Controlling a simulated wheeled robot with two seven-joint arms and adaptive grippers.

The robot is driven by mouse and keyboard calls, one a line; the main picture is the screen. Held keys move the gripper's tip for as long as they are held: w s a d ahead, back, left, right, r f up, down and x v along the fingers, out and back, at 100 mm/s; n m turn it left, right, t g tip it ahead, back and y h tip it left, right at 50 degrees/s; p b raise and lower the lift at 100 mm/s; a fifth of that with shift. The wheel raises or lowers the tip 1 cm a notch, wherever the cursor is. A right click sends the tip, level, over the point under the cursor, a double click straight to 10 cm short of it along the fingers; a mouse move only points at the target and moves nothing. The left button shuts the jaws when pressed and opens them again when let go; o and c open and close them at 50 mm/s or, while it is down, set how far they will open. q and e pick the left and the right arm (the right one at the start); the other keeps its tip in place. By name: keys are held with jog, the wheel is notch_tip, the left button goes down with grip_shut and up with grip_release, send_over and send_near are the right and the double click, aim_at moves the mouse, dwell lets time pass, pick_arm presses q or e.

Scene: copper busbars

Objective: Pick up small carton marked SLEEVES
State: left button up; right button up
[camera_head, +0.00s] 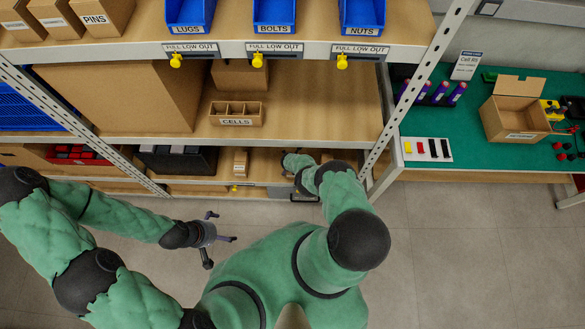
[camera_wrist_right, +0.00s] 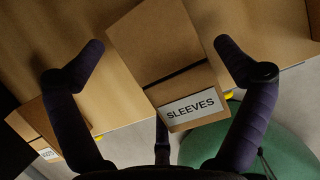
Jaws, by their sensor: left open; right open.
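The small carton marked SLEEVES (camera_wrist_right: 165,55) is brown, with a dark band and a white label, and sits on a wooden shelf in the right wrist view. My right gripper (camera_wrist_right: 160,48) is open, with one finger on each side of the carton and visible gaps. In the head view, my right arm reaches the lower shelf and its hand hides most of what is there. My left gripper (camera_head: 221,239) is open and empty, over the floor in front of the rack.
Another carton (camera_wrist_right: 38,130) stands left in the wrist view. A small carton (camera_head: 240,162) and a black bin (camera_head: 178,160) are on the lower shelf. The shelf above holds a CELLS box (camera_head: 236,114) and a large carton (camera_head: 125,95). A rack post (camera_head: 412,95) stands right.

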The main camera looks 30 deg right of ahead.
jog(key=shift+b+x, duration=1.05)
jog(key=shift+x, duration=0.35)
jog(key=shift+f+b, duration=0.2)
jog(key=shift+b, duration=0.1)
jog(key=c, duration=1.2)
